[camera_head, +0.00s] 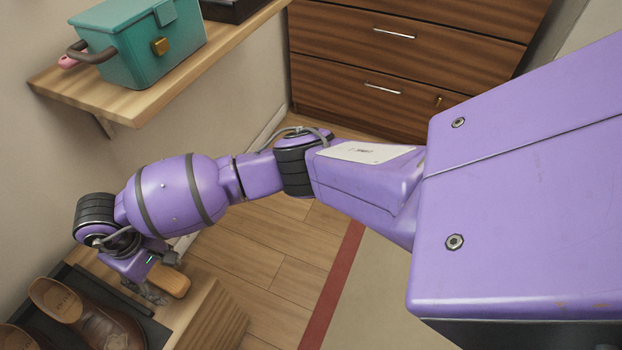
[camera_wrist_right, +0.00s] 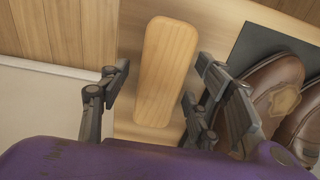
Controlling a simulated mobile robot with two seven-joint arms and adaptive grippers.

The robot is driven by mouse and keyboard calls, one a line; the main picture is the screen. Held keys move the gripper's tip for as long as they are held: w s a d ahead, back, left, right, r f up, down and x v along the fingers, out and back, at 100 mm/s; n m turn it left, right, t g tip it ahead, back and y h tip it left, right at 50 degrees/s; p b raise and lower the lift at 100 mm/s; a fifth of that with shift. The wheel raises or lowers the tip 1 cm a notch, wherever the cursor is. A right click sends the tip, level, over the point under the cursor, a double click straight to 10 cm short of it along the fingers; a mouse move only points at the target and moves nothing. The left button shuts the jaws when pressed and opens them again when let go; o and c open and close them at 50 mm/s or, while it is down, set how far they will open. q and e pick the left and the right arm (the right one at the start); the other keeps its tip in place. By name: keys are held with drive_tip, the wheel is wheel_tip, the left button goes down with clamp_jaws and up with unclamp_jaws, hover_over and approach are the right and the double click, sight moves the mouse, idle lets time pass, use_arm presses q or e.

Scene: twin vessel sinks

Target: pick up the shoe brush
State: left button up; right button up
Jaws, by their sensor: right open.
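The shoe brush (camera_head: 174,283) shows its light wooden back and lies on the low wooden bench beside the shoe tray. It also shows in the right wrist view (camera_wrist_right: 168,65), long with rounded ends, between my open fingers. My right gripper (camera_head: 153,290) reaches down at the brush, and its fingers (camera_wrist_right: 160,82) stand apart on either side of it in the wrist view. I see a gap on both sides, and no grip. The bristles are hidden beneath. My left gripper is out of view.
Brown leather shoes (camera_head: 85,315) stand on a dark tray (camera_head: 156,331) right beside the brush. The low bench (camera_head: 215,315) ends at an edge above the wood floor. A wall shelf (camera_head: 160,95) with a teal box (camera_head: 140,45) overhangs behind. A drawer cabinet (camera_head: 400,60) stands at the back.

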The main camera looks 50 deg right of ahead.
drive_tip(key=shift+f, duration=0.2)
drive_tip(key=shift+c, duration=0.4)
drive_tip(key=shift+r, duration=0.1)
drive_tip(key=c, duration=1.2)
drive_tip(key=shift+o, duration=0.2)
drive_tip(key=shift+w, duration=0.1)
